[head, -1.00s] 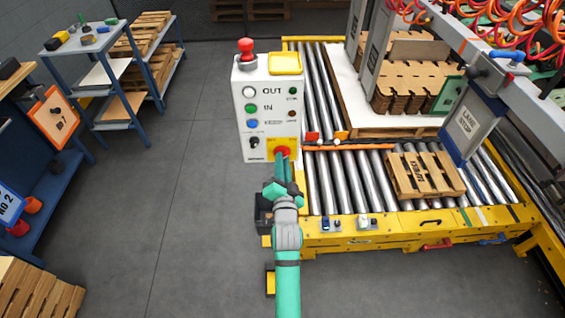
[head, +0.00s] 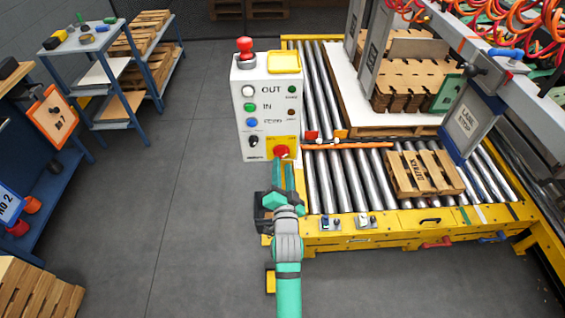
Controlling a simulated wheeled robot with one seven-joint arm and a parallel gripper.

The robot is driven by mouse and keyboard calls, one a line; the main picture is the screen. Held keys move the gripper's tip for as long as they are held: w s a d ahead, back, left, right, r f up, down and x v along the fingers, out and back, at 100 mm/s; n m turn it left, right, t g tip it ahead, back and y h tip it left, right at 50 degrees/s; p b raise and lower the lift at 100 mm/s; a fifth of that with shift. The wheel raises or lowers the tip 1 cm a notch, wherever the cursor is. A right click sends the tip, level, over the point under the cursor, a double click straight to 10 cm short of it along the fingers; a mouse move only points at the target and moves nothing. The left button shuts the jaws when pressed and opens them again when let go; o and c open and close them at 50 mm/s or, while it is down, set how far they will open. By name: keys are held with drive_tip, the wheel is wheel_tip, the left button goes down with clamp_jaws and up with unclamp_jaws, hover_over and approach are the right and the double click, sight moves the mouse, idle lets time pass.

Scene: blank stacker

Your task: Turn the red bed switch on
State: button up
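The red bed switch (head: 281,152) is a red knob on a yellow plate at the lower right of the white control box (head: 257,157). It shows almost whole, but its exact turn position is too small to read. My gripper (head: 283,163) is just below and in front of the switch in the head view, its fingers pointing at it. The two teal fingers stand apart with a gap between them, and nothing shows between them. The tips look clear of the knob, though the small distance is hard to judge.
The box also carries a red mushroom button (head: 245,46), a black knob (head: 253,140) and several coloured buttons. A roller conveyor (head: 345,185) with a wooden pallet (head: 425,174) is close on the right. The floor (head: 185,210) to the left is clear.

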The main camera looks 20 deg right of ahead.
drive_tip(key=v, duration=0.7)
drive_tip(key=shift+s, duration=0.3)
drive_tip(key=s+a+f+n+y, duration=0.1)
drive_tip(key=s+a+f+n, duration=0.3)
drive_tip(key=s, duration=0.4)
drive_tip(key=s+a+f+n+y, duration=0.1)
drive_tip(key=s+a+f+n, duration=0.15)
drive_tip(key=s+a, duration=0.45)
drive_tip(key=s+a+n+g+y, duration=0.1)
drive_tip(key=s+a+n, duration=0.1)
drive_tip(key=s, duration=0.7)
drive_tip(key=s+a+r+n+g+y, duration=0.1)
drive_tip(key=s+a+n+y, duration=0.1)
drive_tip(key=s, duration=0.8)
drive_tip(key=shift+a+r+n, duration=0.35)
drive_tip(key=shift+a+n, duration=0.35)
drive_tip(key=shift+n, duration=0.25)
